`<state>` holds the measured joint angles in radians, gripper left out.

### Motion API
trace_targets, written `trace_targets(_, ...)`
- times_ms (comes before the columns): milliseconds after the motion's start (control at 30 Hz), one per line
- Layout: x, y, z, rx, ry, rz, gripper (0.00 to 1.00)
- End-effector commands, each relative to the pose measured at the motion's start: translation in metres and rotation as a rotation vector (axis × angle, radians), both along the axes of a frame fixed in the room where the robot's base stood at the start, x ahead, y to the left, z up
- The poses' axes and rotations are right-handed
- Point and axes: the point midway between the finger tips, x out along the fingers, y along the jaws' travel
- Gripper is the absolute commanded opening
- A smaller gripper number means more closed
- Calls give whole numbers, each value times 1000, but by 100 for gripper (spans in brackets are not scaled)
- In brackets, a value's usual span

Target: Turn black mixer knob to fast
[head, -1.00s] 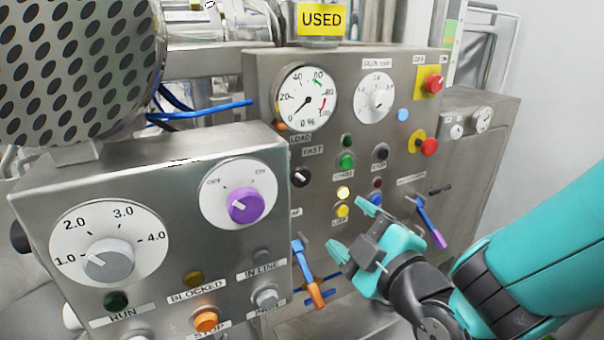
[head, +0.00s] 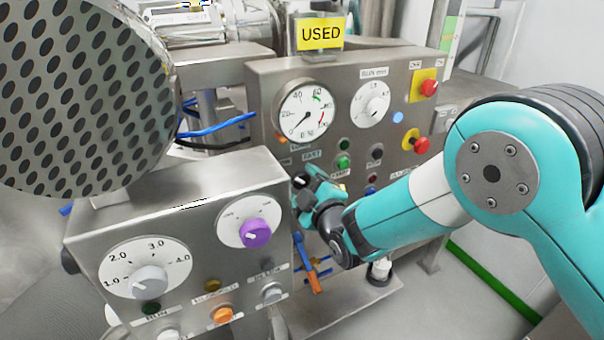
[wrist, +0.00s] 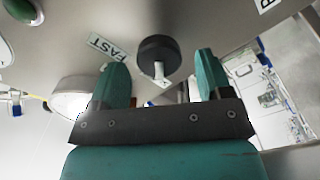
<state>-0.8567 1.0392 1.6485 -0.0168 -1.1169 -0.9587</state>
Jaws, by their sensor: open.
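The black mixer knob (wrist: 159,52) shows in the wrist view as a round dark knob with a white pointer mark on its lower side. A FAST label (wrist: 101,45) is on the steel panel to its left. My gripper (wrist: 163,80) is open, with one teal finger on each side of the knob in the picture and a visible gap on both sides. I cannot tell how deep the fingers reach around it. In the head view my gripper (head: 308,186) is at the panel just below the FAST label (head: 312,155) and largely hides the knob.
A nearer control box (head: 180,215) with a purple knob (head: 256,233) stands left of my gripper. Red emergency buttons (head: 420,145) and a round gauge (head: 305,110) are on the far panel. Orange and blue valve handles (head: 313,278) hang below my gripper.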

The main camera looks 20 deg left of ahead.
Motion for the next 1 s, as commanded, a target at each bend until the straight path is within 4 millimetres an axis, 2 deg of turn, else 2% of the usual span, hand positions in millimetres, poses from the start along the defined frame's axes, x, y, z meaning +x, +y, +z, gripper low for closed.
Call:
trace_targets(200, 9, 10, 0, -1, 1, 1, 72)
trace_targets(467, 9, 11, 0, 0, 0, 0, 72)
trace_targets(567, 9, 11, 0, 1, 1, 0, 53)
trace_targets(700, 9, 11, 0, 1, 1, 0, 22)
trace_targets(1000, 9, 11, -2, 18, 21, 0, 22)
